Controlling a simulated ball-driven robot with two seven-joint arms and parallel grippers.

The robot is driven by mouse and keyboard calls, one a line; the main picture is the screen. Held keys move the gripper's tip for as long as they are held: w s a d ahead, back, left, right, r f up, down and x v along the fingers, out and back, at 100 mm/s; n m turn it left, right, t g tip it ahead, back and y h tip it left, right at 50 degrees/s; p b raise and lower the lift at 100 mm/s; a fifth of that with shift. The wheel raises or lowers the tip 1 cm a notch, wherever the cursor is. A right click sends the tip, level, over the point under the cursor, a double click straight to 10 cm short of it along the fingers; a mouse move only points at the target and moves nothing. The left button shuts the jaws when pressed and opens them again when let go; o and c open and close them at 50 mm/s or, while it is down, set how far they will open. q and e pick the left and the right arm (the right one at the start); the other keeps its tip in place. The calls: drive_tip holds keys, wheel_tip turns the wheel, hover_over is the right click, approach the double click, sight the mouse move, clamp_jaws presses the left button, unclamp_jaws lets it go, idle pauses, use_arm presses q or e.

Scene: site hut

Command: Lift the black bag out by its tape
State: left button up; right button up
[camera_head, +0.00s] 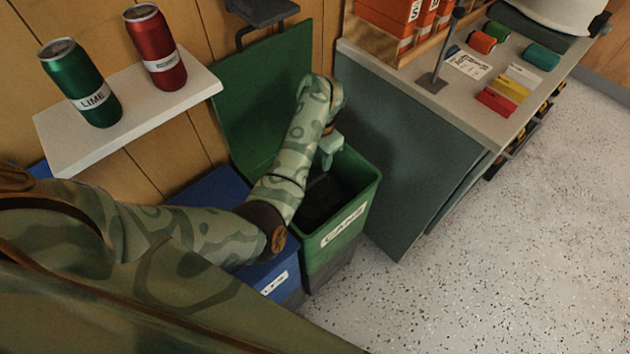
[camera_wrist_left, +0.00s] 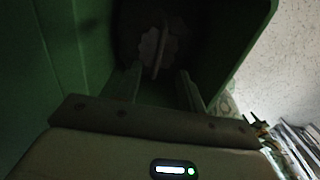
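The green bin (camera_head: 331,262), labelled CANS, stands with its lid (camera_head: 250,95) raised against the wall. The black bag (camera_head: 319,203) is a dark shape inside it, hard to make out in the shadow. My left gripper (camera_head: 328,158) is over the bin's opening, pointing down. In the left wrist view my left gripper (camera_wrist_left: 158,88) has its two fingers apart with nothing held. Beyond the fingertips, down in the dark bin (camera_wrist_left: 88,45), a pale upright strip, seemingly the tape (camera_wrist_left: 162,48), lies roughly between them. My right gripper is in neither view.
A blue bin (camera_head: 280,268) stands left of the green one. A white shelf (camera_head: 135,125) above holds a green can (camera_head: 82,85) and a red can (camera_head: 155,48). A grey cabinet (camera_head: 385,150) is close on the right; the speckled floor beyond is clear.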

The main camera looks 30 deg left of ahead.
sight(318, 178)
use_arm(q)
wheel_tip(318, 178, down, 10)
drive_tip(key=b, duration=0.6)
drive_tip(key=shift+r, duration=0.2)
drive_tip(key=shift+f+b, duration=0.4)
drive_tip(key=shift+f, duration=0.05)
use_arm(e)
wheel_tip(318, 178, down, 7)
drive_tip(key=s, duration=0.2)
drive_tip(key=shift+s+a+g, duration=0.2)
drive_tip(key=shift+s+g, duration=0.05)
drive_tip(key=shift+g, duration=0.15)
use_arm(q)
drive_tip(key=shift+r, duration=0.1)
clamp_jaws()
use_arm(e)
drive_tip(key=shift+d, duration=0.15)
